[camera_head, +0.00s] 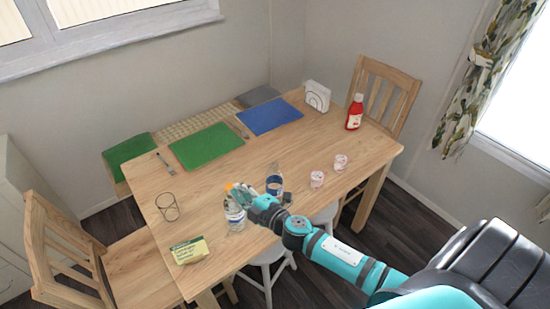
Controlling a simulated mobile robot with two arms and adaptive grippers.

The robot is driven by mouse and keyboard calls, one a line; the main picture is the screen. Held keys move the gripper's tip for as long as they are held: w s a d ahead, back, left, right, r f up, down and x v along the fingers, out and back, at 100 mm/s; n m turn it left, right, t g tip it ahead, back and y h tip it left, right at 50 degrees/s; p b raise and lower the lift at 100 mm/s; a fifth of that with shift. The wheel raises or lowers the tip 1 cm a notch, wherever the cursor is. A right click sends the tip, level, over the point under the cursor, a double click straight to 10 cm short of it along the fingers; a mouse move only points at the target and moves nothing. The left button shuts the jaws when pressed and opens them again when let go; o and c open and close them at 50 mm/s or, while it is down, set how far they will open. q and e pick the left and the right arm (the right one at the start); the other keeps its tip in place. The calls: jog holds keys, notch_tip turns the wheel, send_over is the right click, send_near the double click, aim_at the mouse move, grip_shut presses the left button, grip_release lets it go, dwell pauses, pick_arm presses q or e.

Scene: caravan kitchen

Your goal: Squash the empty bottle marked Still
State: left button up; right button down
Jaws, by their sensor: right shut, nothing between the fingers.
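A clear bottle (234,215) with an orange cap stands near the table's front edge. A second clear bottle (274,185) with a dark blue label stands a little to its right and farther back. The writing on both labels is too small to read, so I cannot tell which one is marked Still. My right gripper (238,192) is shut and empty at the upper part of the orange-capped bottle, partly hiding it. I cannot tell whether it touches the bottle. My left gripper is not in view.
The wooden table (200,206) also holds a glass (167,207), a green-yellow box (189,251), two small cups (317,180), a red bottle (355,113), a napkin holder (317,96), and green (206,146) and blue (268,116) mats. Chairs (60,240) and stools (266,256) surround it.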

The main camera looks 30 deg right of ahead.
jog(key=w+a+r+n+g+y+p, duration=0.1)
jog(key=w+a+r+n+y, duration=0.15)
jog(key=r+n+y, duration=0.35)
pick_arm(q)
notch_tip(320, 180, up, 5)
jog(key=p, duration=0.3)
pick_arm(e)
jog(key=n+g+h, duration=0.9)
jog(key=n+g, duration=0.1)
jog(key=n, duration=0.5)
send_near(275, 165)
jog(key=shift+d, duration=0.2)
pick_arm(q)
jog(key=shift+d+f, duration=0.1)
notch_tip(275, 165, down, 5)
jog(key=b, duration=0.5)
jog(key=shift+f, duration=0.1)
pick_arm(e)
jog(key=x, duration=0.7)
jog(key=shift+w+a, duration=0.1)
jog(key=shift+r, duration=0.1)
